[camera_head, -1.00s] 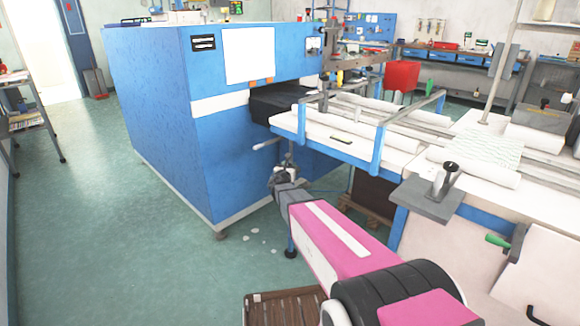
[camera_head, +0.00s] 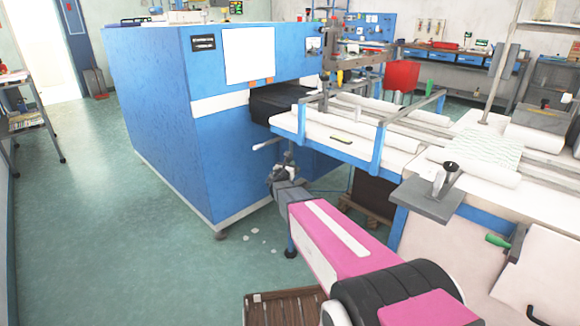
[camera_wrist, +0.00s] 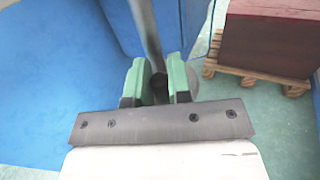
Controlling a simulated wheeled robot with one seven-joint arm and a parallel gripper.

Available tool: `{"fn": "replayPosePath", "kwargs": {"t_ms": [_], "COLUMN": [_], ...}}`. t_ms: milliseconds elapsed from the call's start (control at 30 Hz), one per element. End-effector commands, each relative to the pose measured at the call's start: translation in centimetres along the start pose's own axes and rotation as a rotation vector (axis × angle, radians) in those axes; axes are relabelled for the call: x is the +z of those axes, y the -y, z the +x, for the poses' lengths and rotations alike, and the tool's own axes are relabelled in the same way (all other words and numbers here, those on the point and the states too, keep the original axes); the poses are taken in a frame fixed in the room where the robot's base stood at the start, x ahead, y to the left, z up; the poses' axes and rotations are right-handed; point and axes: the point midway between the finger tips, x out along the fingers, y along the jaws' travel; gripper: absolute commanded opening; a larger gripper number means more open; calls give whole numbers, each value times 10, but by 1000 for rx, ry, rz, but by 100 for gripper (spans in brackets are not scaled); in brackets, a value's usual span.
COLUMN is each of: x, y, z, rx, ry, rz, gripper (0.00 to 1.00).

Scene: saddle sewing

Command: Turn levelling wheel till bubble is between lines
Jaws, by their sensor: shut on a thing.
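My gripper (camera_head: 287,160) is low beside the blue table frame, at the end of my pink arm. In the wrist view its two green fingers (camera_wrist: 160,80) are shut at the foot of a dark upright leg (camera_wrist: 146,30). The levelling wheel there is mostly hidden by the fingers; a pale grey rounded edge (camera_wrist: 209,68) shows just right of them. A small dark bar, perhaps the level (camera_head: 341,140), lies on the table's near left end. Its bubble and lines are too small to read.
A large blue machine (camera_head: 160,110) stands to the left. The long white-topped table (camera_head: 410,165) runs right, with rails and white rolls. A dark red block on a wooden pallet (camera_wrist: 262,78) stands behind the leg. Green floor (camera_head: 90,220) is free at left.

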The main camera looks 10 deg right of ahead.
Motion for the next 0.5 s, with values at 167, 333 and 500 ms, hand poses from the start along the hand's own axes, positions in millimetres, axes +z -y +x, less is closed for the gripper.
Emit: {"fn": "replayPosePath", "kwargs": {"t_ms": [167, 333, 500], "x": [-1, -1, -1], "y": [-8, -14, -18], "z": [1, 2, 3], "rx": [-112, -247, -377], "ry": [0, 0, 1], "rz": [2, 2, 2], "gripper": [0, 0, 0]}}
